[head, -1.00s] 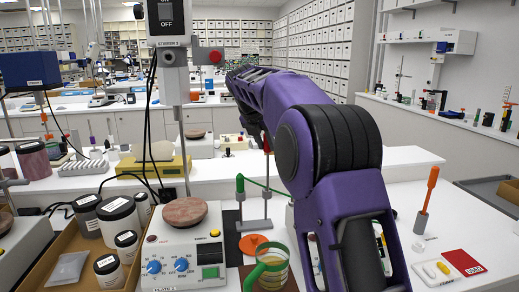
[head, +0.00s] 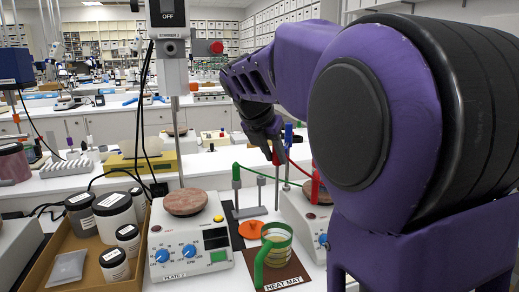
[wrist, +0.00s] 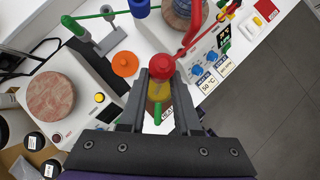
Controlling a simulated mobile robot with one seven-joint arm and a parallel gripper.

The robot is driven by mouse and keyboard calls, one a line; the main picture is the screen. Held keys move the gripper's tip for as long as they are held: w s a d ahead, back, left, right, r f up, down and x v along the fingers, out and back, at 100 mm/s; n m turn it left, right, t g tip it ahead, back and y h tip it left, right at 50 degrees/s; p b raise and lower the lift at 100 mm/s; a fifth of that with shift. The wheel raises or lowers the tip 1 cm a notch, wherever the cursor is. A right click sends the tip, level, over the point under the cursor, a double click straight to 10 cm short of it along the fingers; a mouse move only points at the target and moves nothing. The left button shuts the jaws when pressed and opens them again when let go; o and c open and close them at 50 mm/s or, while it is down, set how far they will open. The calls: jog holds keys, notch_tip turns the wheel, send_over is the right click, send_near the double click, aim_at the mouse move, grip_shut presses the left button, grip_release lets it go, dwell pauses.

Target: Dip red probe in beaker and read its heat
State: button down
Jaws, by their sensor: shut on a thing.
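The red probe (head: 276,157) is upright in my gripper (head: 268,132). In the wrist view the two fingers of my gripper (wrist: 160,98) close around its red head (wrist: 161,67). A red cable (wrist: 188,50) runs off from it to the right. The glass beaker (head: 277,240) with a green handle and yellowish content stands on the brown heat mat (head: 292,272). In the wrist view the beaker (wrist: 157,92) shows beneath the probe, partly hidden by the fingers. In the head view the probe is above the beaker; its tip's height against the rim is unclear.
The probe stand holds a green probe (head: 236,172) and a blue probe (head: 288,132) behind the beaker. An orange disc (head: 250,229) lies nearby. A hot plate (head: 190,250) stands left; another unit (head: 305,215) stands right. A box of jars (head: 100,240) is far left.

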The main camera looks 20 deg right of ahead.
jog(key=shift+s+a+f, duration=0.1)
jog(key=shift+s+f, duration=0.05)
jog(key=shift+s, duration=0.5)
jog(key=shift+p, duration=0.5)
notch_tip(320, 180, down, 12)
jog(key=b, duration=0.6)
jog(key=shift+f+b, duration=0.25)
jog(key=shift+b, duration=0.1)
jog(key=shift+r, duration=0.1)
dwell(4.8)
